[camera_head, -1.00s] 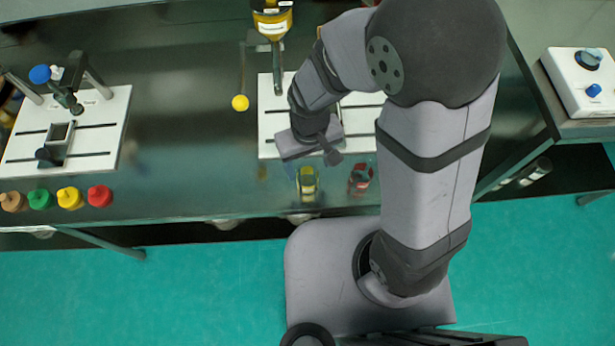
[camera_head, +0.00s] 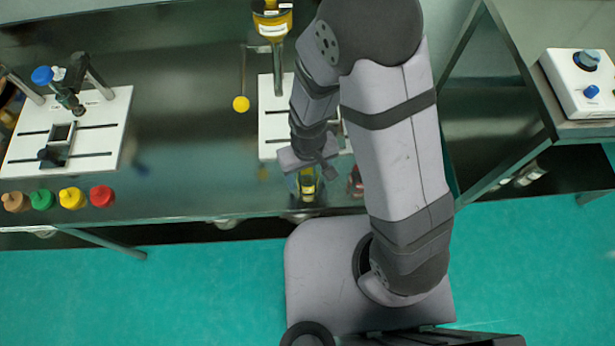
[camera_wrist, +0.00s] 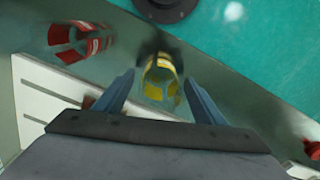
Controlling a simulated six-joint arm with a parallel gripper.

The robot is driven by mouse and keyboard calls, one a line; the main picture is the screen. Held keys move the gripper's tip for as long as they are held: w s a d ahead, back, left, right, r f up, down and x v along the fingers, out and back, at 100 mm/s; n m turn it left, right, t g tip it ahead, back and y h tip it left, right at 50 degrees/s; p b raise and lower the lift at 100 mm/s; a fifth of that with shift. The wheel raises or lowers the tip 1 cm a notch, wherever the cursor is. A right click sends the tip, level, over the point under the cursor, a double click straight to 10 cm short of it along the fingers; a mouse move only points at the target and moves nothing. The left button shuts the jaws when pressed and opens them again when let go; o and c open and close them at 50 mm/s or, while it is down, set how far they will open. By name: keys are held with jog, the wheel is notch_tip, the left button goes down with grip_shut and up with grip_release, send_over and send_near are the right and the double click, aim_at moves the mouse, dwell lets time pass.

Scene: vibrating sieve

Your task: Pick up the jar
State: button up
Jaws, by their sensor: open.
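Two jars stand near the front edge of the steel table. The yellow-labelled jar (camera_head: 307,185) is partly hidden under my gripper (camera_head: 310,165) in the head view. The red-labelled jar (camera_head: 355,182) is just right of it, partly hidden by my arm. In the wrist view my gripper (camera_wrist: 158,90) is open, with the yellow-labelled jar (camera_wrist: 161,78) between and beyond the fingertips. I see no contact with it. The red-labelled jar (camera_wrist: 80,40) shows at the upper left, outside the fingers.
A white slotted plate (camera_head: 272,120) lies behind my gripper. A yellow ball on a rod (camera_head: 241,104) is to its left. Several coloured caps (camera_head: 70,198) line the front left edge, before another white plate (camera_head: 110,130). A control box (camera_head: 582,85) sits at right. The table's middle left is clear.

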jog(key=c, duration=1.1)
jog(key=shift+c, duration=0.2)
jog(key=shift+r, duration=0.15)
notch_tip(320, 180, up, 10)
